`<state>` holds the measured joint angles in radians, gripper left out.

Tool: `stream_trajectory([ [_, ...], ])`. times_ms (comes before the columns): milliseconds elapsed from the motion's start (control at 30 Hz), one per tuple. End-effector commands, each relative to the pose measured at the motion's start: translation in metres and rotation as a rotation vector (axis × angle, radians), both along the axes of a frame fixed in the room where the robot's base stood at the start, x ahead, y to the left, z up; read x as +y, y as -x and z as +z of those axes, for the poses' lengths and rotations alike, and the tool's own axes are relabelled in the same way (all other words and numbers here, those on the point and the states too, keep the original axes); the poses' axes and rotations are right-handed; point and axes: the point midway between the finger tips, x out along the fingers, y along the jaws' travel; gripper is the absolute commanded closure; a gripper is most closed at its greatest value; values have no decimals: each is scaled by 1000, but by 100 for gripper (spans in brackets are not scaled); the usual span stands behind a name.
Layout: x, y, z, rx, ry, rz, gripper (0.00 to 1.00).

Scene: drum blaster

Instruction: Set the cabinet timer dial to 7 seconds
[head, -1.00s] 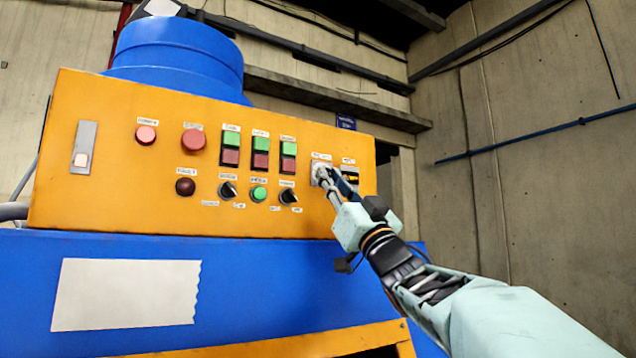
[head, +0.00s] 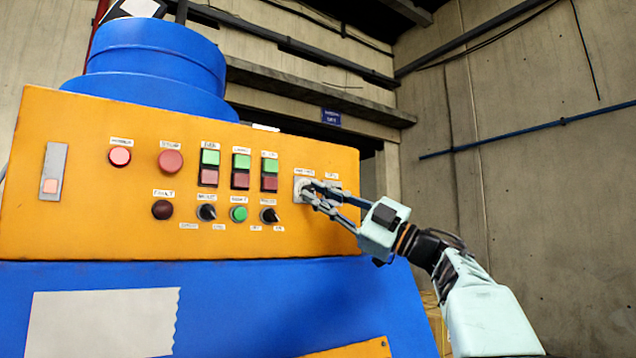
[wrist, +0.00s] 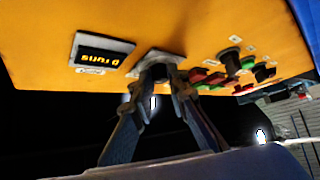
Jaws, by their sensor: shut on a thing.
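The timer dial is a dark knob (wrist: 157,70) on a pale square plate, at the right end of the orange cabinet panel. In the head view its plate (head: 298,186) shows, but the knob is mostly hidden behind the fingers. My gripper (head: 308,191) reaches in from the right and is shut on the dial. In the wrist view the two fingertips (wrist: 156,80) sit on either side of the knob. A small display (wrist: 103,57) with amber characters is beside the dial. The characters are tilted and I cannot read a set time.
Several red and green buttons (head: 241,170) and black selector knobs (head: 268,215) lie left of the dial. A blue drum (head: 155,70) rises behind the cabinet. Free space lies to the right, before the concrete wall (head: 530,200).

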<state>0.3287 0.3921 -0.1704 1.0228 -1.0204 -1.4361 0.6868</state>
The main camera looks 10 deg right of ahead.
Motion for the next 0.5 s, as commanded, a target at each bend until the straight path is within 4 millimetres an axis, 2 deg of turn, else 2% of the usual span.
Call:
stream_trajectory([
  [33, -1, -1, 6, -13, 30, -2, 100],
  [500, -2, -1, 4, -74, 174, -1, 100],
])
